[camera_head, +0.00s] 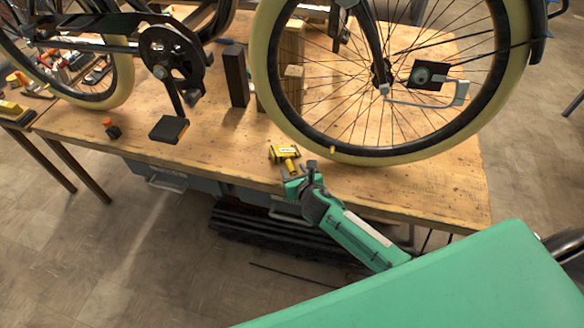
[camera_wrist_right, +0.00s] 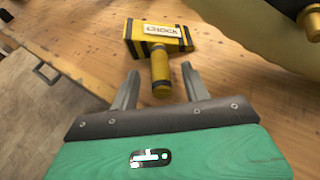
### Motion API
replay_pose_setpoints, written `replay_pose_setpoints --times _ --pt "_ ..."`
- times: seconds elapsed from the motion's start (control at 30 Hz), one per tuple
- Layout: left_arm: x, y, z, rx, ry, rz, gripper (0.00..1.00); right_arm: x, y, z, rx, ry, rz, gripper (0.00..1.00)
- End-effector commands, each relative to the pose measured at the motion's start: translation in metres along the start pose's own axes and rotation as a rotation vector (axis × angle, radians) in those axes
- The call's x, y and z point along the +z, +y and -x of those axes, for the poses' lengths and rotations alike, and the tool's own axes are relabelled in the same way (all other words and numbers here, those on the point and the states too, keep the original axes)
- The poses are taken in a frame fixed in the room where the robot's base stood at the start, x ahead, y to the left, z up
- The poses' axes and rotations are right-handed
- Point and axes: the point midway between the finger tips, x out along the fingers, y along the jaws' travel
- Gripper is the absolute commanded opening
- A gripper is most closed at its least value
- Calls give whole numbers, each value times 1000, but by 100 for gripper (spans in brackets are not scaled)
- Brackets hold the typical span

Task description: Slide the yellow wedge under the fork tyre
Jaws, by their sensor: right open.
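The yellow wedge (camera_head: 285,153) lies on the wooden table near its front edge, left of the bottom of the fork tyre (camera_head: 385,156). In the right wrist view the wedge (camera_wrist_right: 157,36) has black bands, a "CHOCK" label and a round yellow-and-black handle (camera_wrist_right: 160,72) pointing toward me. My right gripper (camera_head: 292,177) is at the table's front edge. In the right wrist view its two fingers (camera_wrist_right: 158,90) are open on either side of the handle's end, with gaps showing. Part of the tyre (camera_wrist_right: 256,50) shows at the upper right there. My left gripper is not in view.
The wooden table (camera_head: 210,150) carries the trike. A dark upright block (camera_head: 235,76) and wooden blocks (camera_head: 292,85) stand left of the fork wheel. A pedal (camera_head: 169,129) hangs over the table, and a small orange-topped item (camera_head: 110,128) sits at the left.

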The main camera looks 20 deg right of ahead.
Motion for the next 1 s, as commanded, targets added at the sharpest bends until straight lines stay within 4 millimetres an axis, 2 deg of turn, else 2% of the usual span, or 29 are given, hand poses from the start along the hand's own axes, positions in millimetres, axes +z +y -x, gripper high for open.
replay_pose_setpoints --times 0.2,0.6,0.67,0.83,0.87,1.0 --pt "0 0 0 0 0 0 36 0 0 -22 -1 0 -2 47" --pt "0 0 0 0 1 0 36 0 0 -26 0 0 -1 47" --pt "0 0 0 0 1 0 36 0 0 -26 0 0 -1 37" --pt "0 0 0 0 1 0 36 0 0 -26 0 0 -1 4" --pt "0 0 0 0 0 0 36 0 0 -26 0 0 -1 0" --pt "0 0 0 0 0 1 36 0 -1 -26 0 0 0 0"
